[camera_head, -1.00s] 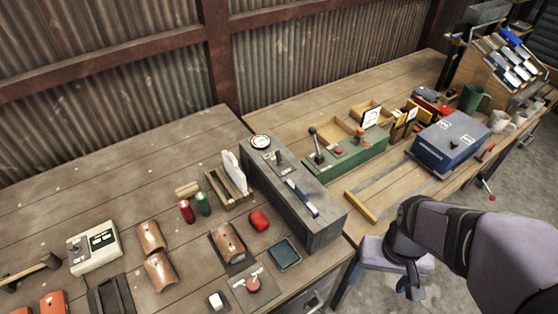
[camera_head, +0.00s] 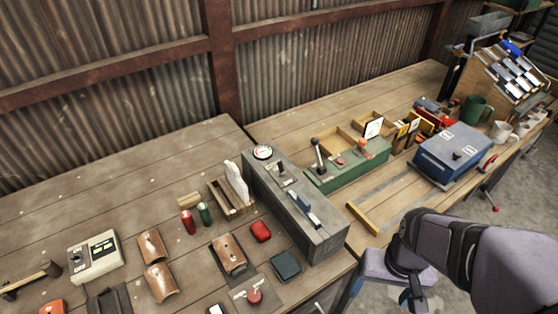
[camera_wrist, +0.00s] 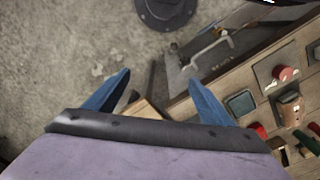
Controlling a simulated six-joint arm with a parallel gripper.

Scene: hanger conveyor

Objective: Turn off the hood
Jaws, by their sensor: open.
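No thing in view is plainly a hood. A cream switch box (camera_head: 97,257) with ON and OFF lettering and dark display panels lies on the bench at the left; its switch position is too small to tell. A grey control box (camera_head: 294,205) with a round gauge (camera_head: 263,152) and a blue-handled lever stands mid-bench. A green box (camera_head: 347,165) has an upright black-knobbed lever. My gripper (camera_head: 412,300) hangs at the lower right, off the bench's front edge, apart from all of these. In the wrist view my gripper (camera_wrist: 160,78) has its blue fingers apart, with nothing between them.
A blue machine (camera_head: 453,152), mugs and a tile rack (camera_head: 508,70) stand on the right bench. A red button (camera_head: 254,296), a dark tray (camera_head: 286,265) and brown curved pieces (camera_head: 229,254) lie at the front left. A corrugated wall stands behind; concrete floor shows at right.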

